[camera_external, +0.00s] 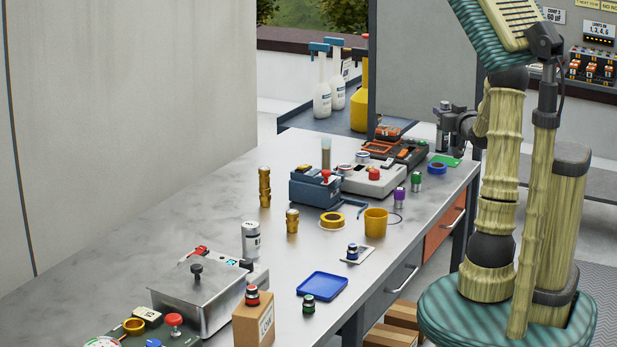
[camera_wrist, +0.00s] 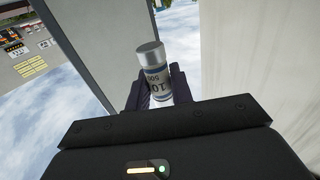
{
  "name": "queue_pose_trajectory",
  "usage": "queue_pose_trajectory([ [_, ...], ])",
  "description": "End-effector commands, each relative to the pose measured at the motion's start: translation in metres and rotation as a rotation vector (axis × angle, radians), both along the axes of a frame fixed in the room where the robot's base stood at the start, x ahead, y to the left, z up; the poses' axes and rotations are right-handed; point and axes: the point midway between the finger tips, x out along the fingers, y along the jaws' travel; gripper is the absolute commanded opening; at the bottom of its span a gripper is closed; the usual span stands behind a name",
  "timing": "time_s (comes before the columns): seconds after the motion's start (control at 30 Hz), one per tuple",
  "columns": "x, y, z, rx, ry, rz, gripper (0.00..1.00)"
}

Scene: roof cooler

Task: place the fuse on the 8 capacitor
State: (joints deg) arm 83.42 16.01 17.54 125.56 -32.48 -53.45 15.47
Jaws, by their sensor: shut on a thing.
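My gripper (camera_external: 450,118) is raised above the far right end of the workbench, next to my column. It is shut on a small cylinder with silver ends, which looks like the fuse (camera_external: 443,108). In the wrist view the fuse (camera_wrist: 151,57) stands between the two dark fingers (camera_wrist: 157,86), slightly tilted, with a white label that reads "10" and a blue band. A silver can with a pale label (camera_external: 250,239), perhaps a capacitor, stands upright at the middle of the bench. Its number is too small to read, so I cannot tell which thing is the 8 capacitor.
The grey bench (camera_external: 130,235) is bare at left. A metal box (camera_external: 203,296), brown carton (camera_external: 253,320), blue tray (camera_external: 322,286), yellow cup (camera_external: 375,222), brass cylinders (camera_external: 264,187), blue device (camera_external: 315,188), green can (camera_external: 416,182) and purple can (camera_external: 399,197) crowd it.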

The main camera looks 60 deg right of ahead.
Motion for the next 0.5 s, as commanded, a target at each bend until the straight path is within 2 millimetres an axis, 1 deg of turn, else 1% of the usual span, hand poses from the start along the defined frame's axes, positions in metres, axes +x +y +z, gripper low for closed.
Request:
queue_pose_trajectory([
  [0.03, 0.0, 0.0, 0.011, -0.006, 0.0, 0.0, 0.0],
  [0.23, 0.0, 0.001, 0.048, -0.005, 0.0, 0.0, 0.0],
  [0.3, 0.013, 0.008, 0.044, 0.003, 0.001, 0.03, 0.0],
  [0.47, 0.042, 0.027, 0.045, 0.003, 0.001, 0.095, 0.0],
  [0.5, 0.051, 0.034, 0.045, 0.003, 0.001, 0.116, 0.0],
])
